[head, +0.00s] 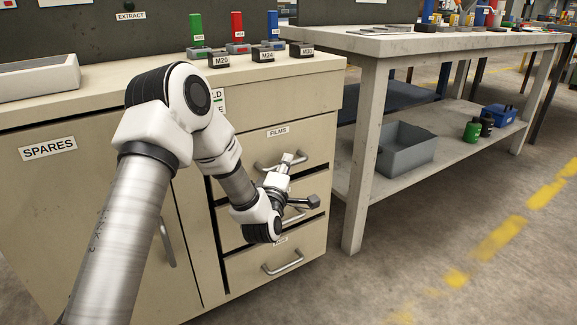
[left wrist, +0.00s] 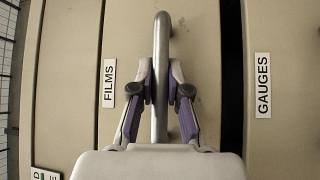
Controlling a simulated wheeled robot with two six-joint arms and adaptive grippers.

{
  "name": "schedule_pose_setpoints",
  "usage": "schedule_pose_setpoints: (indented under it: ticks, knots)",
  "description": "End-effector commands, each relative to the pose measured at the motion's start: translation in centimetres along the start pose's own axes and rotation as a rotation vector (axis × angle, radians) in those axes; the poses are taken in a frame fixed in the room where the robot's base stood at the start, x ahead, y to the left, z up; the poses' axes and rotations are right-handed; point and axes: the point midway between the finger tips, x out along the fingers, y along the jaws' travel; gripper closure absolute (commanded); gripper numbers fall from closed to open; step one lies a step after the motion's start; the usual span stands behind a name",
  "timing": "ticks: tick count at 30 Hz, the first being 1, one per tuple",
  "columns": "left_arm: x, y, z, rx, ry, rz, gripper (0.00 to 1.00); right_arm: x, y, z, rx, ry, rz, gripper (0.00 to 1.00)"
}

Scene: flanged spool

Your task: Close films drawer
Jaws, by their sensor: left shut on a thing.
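The films drawer (head: 316,146) is the top drawer of the beige cabinet, with a FILMS label and a metal bar handle. In the left wrist view its front (left wrist: 208,60) fills the middle, and the handle (left wrist: 160,75) runs between my fingers. My left gripper (head: 290,160) is at this handle and shut on it; in the left wrist view the fingers (left wrist: 160,92) lie on both sides of the bar. The drawer front looks close to flush with the cabinet; I cannot tell if it stands out slightly. My right gripper is not in view.
The gauges drawer, with its GAUGES label (left wrist: 263,85), lies beside a dark gap. A bottom drawer (head: 305,250) and a SPARES door (head: 60,185) are in the same cabinet. A workbench (head: 400,42) stands at the right, with a grey bin (head: 405,155) on its shelf. The floor in front is clear.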

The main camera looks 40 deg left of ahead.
Motion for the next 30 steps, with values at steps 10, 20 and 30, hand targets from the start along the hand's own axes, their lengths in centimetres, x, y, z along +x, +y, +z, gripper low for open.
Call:
schedule_pose_setpoints:
  ticks: [10, 20, 30]
  knots:
    - [0.2, 0.2, -0.2, -0.002, 0.008, 0.005, 0.59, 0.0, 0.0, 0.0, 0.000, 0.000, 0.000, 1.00]
    - [-2.8, 0.0, -0.1, -0.002, 0.005, 0.000, 0.59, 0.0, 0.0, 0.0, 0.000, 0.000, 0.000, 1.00]
    - [-10.7, 0.0, -0.1, 0.000, 0.006, 0.002, 0.59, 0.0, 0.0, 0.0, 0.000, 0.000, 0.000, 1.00]
